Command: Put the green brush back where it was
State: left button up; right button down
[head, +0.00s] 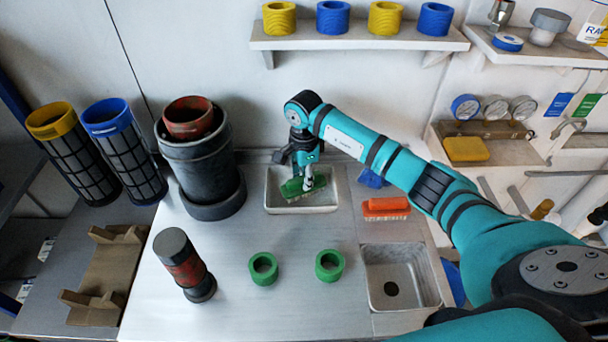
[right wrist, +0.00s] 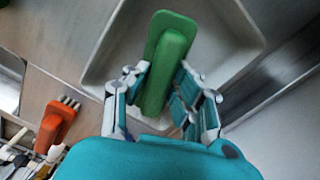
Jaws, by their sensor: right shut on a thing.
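The green brush (head: 302,188) is in my right gripper (head: 309,180), over a white rectangular tray (head: 270,200) at the back of the counter. In the right wrist view my right gripper (right wrist: 160,95) is shut on the green brush (right wrist: 172,45), with a finger on each side of its handle. The pale tray (right wrist: 225,20) lies beneath it there. I cannot tell whether the brush touches the tray floor. My left gripper does not show.
An orange brush (head: 386,208) lies right of the tray, above a small sink (head: 402,278). Two green rings (head: 263,268) and a dark red-banded cylinder (head: 184,265) stand in front. A large dark vessel (head: 205,170) stands left of the tray. A shelf with coloured rings (head: 355,42) hangs above.

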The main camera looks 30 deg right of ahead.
jog(key=shift+f, duration=0.15)
jog(key=c, duration=1.1)
grip_release()
jog(key=shift+r+b, duration=0.7)
jog(key=shift+r, duration=3.25)
